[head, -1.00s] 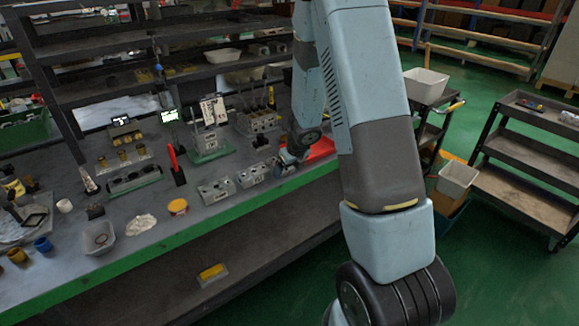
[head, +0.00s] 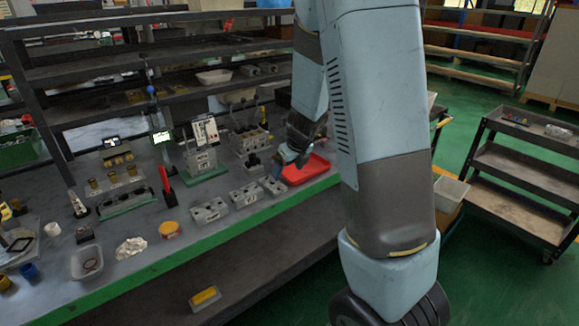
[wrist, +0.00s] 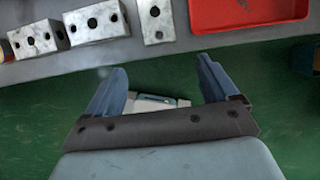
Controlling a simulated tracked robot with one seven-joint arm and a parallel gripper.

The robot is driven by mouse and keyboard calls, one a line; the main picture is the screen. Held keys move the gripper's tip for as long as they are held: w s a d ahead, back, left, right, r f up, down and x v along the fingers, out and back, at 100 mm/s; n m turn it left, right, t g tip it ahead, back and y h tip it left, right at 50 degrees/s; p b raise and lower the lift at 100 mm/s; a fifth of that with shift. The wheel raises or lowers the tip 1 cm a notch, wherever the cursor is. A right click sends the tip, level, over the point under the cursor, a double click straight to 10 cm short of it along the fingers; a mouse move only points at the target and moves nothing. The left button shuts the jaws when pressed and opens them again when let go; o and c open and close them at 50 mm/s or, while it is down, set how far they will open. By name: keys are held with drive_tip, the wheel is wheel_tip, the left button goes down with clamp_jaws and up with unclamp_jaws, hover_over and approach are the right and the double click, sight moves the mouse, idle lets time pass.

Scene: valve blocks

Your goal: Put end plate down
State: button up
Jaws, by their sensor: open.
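My gripper (wrist: 161,70) is open in the wrist view, its two blue fingers spread apart near the bench's front edge. Just beyond the fingertips, a small grey metal plate with two holes, likely the end plate (wrist: 155,22), lies on the bench, apart from the fingers. Two larger metal valve blocks (wrist: 97,22) (wrist: 36,38) stand to its left. In the head view my gripper (head: 287,155) is small and partly hidden by my arm, above the bench near the likely end plate (head: 272,185) and the valve blocks (head: 209,210) (head: 246,196).
A red tray (wrist: 245,14) lies right of the small plate. A pale object (wrist: 152,103), unclear, shows between the fingers below bench level. Fixtures, cups and a red-handled tool (head: 166,187) crowd the bench (head: 120,262). A dark cart (head: 525,165) stands at right.

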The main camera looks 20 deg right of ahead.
drive_tip(key=s+a+r+n+y, duration=0.1)
drive_tip(key=s+a+r+n, duration=0.1)
drive_tip(key=s+r+n, duration=0.45)
drive_tip(key=s+a+r+n+y, duration=0.15)
drive_tip(key=s+r+n, duration=0.25)
drive_tip(key=r+n, duration=0.5)
drive_tip(key=s+r+n+h, duration=0.2)
drive_tip(key=s+r+n, duration=0.2)
drive_tip(key=s+n, duration=0.4)
drive_tip(key=s+r+n+t+h, duration=0.1)
drive_tip(key=s+r+n, duration=0.3)
drive_tip(key=s+n, duration=0.5)
drive_tip(key=shift+s+d+h, duration=0.35)
drive_tip(key=shift+s+h, duration=0.1)
